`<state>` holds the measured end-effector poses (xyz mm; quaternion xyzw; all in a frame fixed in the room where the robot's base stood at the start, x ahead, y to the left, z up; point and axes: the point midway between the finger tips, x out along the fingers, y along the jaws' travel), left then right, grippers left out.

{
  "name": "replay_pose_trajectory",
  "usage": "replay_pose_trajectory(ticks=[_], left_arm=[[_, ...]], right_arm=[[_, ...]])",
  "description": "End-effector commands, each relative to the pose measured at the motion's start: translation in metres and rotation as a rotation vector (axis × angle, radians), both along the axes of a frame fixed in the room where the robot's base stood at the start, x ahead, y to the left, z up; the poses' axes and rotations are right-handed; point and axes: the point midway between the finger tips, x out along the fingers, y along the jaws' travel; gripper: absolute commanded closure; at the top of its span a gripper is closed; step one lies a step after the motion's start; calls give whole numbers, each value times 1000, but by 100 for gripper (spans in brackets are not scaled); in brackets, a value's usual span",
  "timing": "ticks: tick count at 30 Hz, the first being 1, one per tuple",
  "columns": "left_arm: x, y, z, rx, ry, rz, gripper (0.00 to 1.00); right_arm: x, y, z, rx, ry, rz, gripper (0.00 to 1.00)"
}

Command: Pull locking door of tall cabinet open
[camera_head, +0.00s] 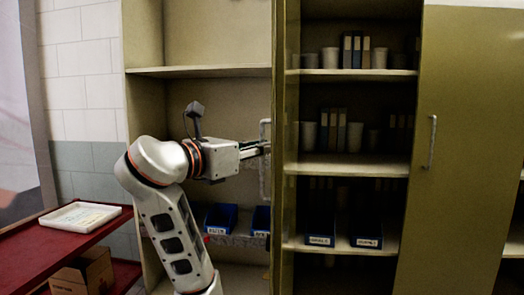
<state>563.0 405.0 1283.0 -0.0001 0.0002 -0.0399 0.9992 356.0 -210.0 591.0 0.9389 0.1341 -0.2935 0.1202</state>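The tall cabinet (345,165) stands in the middle, its shelves exposed between two olive doors. The left door (280,100) is swung out and seen almost edge-on. A pale vertical bar handle (264,185) shows at its left side. My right gripper is out of view.
An open shelf unit (200,72) with blue bins (221,219) stands behind my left arm. A red cart (40,250) at left carries a white tray (80,216), with a cardboard box (85,275) below. Binders (356,50) and cups stand on the cabinet shelves.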

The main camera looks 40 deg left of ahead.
Motion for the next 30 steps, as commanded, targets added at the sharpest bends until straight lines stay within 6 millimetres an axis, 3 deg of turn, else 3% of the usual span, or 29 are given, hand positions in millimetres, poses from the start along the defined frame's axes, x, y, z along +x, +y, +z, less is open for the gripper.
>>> replay_pose_trajectory(ticks=[12,19,29,30], left_arm=[[-1,4,74,1,-10,12,86],[-5,6,100,-7,-18,17,86],[-8,6,109,-7,-26,18,86],[-1,-26,63,-68,121,-98,86]], right_arm=[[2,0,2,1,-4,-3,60],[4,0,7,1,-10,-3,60],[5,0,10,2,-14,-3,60],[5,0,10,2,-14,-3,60]])
